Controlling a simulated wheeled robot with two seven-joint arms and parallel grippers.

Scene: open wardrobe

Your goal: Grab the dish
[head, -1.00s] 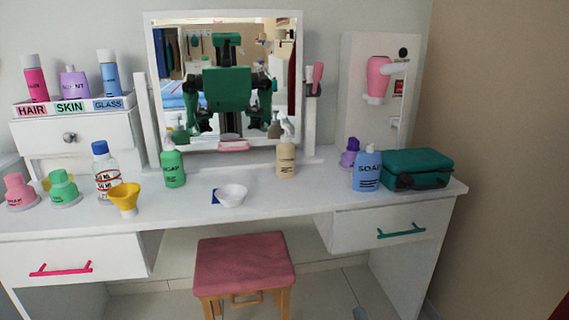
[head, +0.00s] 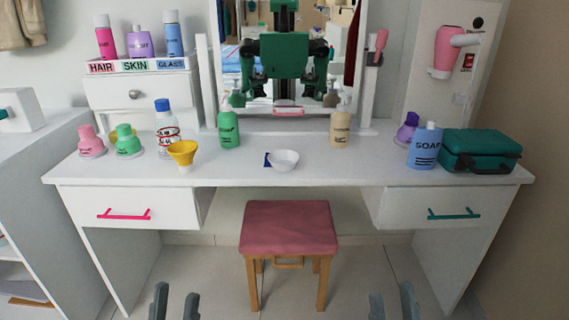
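A small white dish (head: 284,160) sits on the middle of the white vanity table, in front of the mirror, with a dark blue item (head: 267,160) at its left side. My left gripper (head: 174,304) shows at the bottom edge, left of centre, with its two fingers apart and nothing between them. My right gripper (head: 392,304) shows at the bottom edge, right of centre, also with its fingers apart and empty. Both are far in front of the table and well away from the dish.
A green bottle (head: 228,127) and a beige bottle (head: 340,127) stand behind the dish. A yellow funnel (head: 183,153) is to its left; a blue soap bottle (head: 424,147) and teal case (head: 480,152) are to its right. A pink stool (head: 288,228) stands in front of the table.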

